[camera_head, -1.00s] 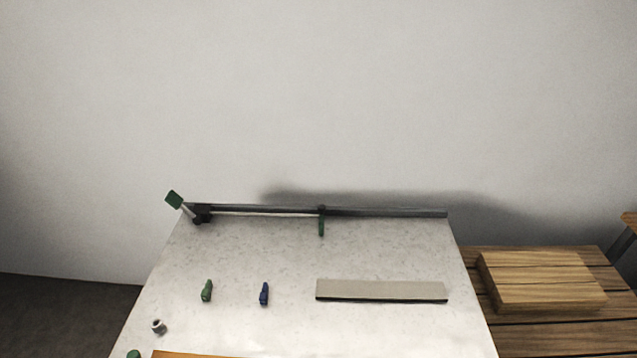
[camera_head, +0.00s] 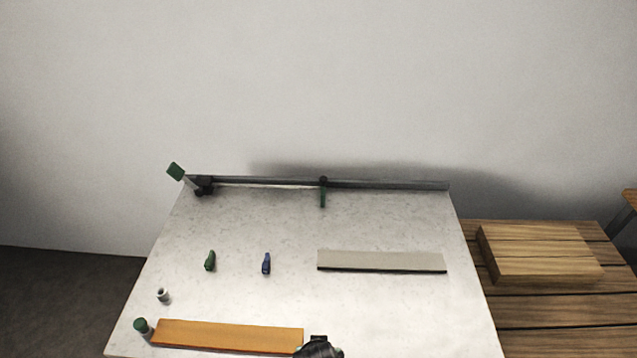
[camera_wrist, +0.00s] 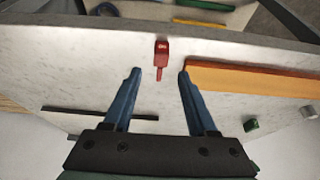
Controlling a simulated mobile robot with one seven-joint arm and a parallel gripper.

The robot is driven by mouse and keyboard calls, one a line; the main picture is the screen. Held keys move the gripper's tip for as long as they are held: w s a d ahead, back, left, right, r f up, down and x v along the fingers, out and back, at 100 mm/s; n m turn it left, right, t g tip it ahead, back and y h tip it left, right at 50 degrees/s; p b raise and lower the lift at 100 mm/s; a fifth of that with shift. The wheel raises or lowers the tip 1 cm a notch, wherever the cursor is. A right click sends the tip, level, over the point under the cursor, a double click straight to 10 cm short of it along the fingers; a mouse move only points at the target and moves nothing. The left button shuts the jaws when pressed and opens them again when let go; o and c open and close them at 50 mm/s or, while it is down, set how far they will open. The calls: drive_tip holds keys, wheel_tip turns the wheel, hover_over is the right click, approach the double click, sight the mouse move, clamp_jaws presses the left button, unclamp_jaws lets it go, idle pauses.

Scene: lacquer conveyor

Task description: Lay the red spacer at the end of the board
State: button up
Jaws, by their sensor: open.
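The red spacer (camera_wrist: 161,55) stands near the table edge in the wrist view, between and just beyond the fingertips of my gripper (camera_wrist: 159,72). The blue fingers are spread apart with nothing between them. The orange board (camera_wrist: 250,80) lies to the right of the spacer, its near end close to the right fingertip. The board also shows at the front of the table in the head view (camera_head: 228,335). The spacer cannot be seen in the head view, where a dark part of my arm appears at the bottom beside the board's right end.
A pale grey slab (camera_head: 382,261) lies at right on the table (camera_head: 290,225). A green piece (camera_head: 210,260) and a blue piece (camera_head: 266,263) stand mid-table. A white cylinder (camera_head: 163,295) and a green-topped one (camera_head: 142,326) stand left. A rail (camera_head: 390,185) runs along the back.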

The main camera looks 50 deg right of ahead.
drive_tip(key=v, duration=0.9)
drive_tip(key=shift+r, duration=0.2)
drive_tip(key=shift+s, duration=0.1)
